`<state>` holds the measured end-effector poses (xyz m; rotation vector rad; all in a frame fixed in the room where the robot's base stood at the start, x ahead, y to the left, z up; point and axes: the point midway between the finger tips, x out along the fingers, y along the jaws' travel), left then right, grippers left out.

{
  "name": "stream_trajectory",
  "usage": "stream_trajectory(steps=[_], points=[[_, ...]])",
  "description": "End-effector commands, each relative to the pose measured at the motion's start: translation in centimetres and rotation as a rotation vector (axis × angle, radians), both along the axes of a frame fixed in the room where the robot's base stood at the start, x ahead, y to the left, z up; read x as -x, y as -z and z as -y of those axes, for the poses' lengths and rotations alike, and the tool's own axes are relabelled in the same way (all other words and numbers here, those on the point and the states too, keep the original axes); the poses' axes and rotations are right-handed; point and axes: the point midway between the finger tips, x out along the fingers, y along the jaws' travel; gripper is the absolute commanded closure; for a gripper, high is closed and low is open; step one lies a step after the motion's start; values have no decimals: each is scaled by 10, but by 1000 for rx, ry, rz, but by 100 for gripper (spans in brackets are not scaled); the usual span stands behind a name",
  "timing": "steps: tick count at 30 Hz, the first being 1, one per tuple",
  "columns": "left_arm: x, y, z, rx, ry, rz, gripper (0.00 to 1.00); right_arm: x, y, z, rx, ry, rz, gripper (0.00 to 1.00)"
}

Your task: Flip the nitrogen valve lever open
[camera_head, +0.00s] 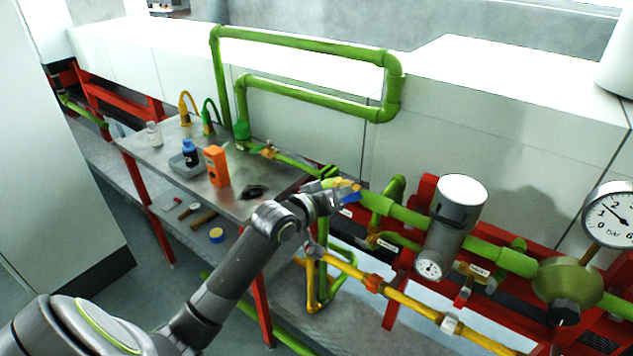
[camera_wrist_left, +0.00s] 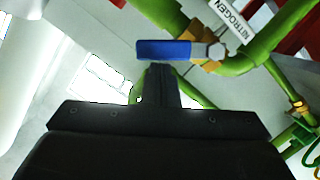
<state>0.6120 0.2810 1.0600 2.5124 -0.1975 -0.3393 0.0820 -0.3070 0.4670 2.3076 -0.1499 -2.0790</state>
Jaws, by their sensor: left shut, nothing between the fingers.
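The nitrogen valve's blue lever (camera_wrist_left: 165,49) lies level across the upper middle of the left wrist view. Its right end meets a hex nut (camera_wrist_left: 217,51) on a brass valve body on the green pipe. A white NITROGEN label (camera_wrist_left: 232,17) is beside it. In the head view the blue lever (camera_head: 351,197) is small, just right of my left gripper (camera_head: 338,188). My left gripper is shut and empty. In the wrist view its fingertips (camera_wrist_left: 160,68) are right by the lever's lower edge; I cannot tell if they touch. My right gripper is not in view.
A metal bench (camera_head: 150,150) at left holds an orange box (camera_head: 216,166), bottles and taps. Green pipes run right, past a grey cylinder (camera_head: 452,222) and a pressure gauge (camera_head: 608,216). A yellow pipe (camera_head: 405,303) runs below. Red frame bars stand behind.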

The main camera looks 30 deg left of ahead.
Motion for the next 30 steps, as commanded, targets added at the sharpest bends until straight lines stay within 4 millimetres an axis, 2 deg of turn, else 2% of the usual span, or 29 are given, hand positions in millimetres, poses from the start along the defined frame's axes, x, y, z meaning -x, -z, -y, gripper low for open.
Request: stream_trajectory(steps=[3,13,23,30], points=[[1,3,8,-106,1,5,100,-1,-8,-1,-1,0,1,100],[2,16,22,-399,0,27,100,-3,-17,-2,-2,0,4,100],[1,12,20,-399,-1,30,100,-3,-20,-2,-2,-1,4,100],[-7,-12,17,-400,-1,29,100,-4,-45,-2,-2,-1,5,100]])
